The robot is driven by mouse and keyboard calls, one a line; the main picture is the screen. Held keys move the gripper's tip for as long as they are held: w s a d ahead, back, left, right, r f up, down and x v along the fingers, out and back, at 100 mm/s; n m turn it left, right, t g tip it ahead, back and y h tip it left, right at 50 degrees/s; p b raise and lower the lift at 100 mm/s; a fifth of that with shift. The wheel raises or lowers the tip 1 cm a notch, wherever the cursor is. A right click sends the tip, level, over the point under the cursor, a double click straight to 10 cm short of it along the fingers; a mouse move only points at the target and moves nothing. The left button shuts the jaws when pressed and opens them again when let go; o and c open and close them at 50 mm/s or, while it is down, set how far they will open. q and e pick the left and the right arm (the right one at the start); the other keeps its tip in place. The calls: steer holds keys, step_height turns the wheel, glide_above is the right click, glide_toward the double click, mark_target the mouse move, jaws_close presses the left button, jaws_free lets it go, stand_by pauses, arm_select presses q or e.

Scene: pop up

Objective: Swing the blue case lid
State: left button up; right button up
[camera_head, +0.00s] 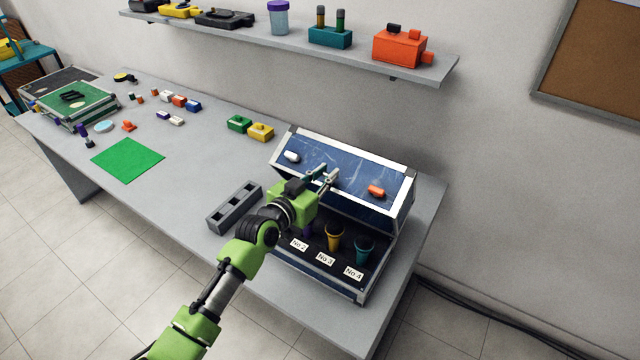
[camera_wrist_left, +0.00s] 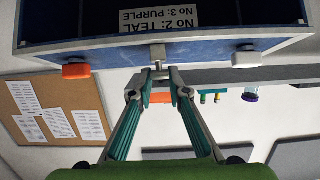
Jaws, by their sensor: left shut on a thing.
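The blue case (camera_head: 368,293) stands at the right end of the table, its grey-edged blue lid (camera_head: 346,161) raised above the base. The lid carries a white latch (camera_head: 291,156) and an orange latch (camera_head: 376,190). Inside the case are a yellow cup (camera_head: 335,233), a teal cup (camera_head: 365,247) and a partly hidden purple one, behind labels No 2 to No 4. My left gripper (camera_head: 329,179) is at the middle of the lid, shut on a small grey tab (camera_wrist_left: 157,53) at the lid's edge. A printed label (camera_wrist_left: 160,19) shows inside the lid. My right gripper is out of view.
A grey block with square holes (camera_head: 235,207) lies left of the case. Green and yellow blocks (camera_head: 250,128) sit behind it. A green mat (camera_head: 128,160) and a green-topped case (camera_head: 75,103) are further left. A wall shelf (camera_head: 290,43) with several items hangs above.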

mark_target(344, 156)
arm_select(q)
steer(key=shift+w+d+r, duration=0.5)
steer(key=shift+w+r, duration=0.05)
steer(key=shift+w, duration=0.2)
steer(key=w+d+b, duration=0.1)
steer(key=w+b, duration=0.1)
steer(key=w+d+b, duration=0.1)
steer(key=b, duration=0.1)
steer(key=w+d+r+b, duration=0.1)
steer(key=w+d+b, duration=0.1)
steer(key=shift+w, duration=0.3)
steer(key=shift+w+d, duration=0.25)
steer(key=o, duration=1)
steer(key=shift+r, duration=0.1)
steer(key=shift+c, duration=0.2)
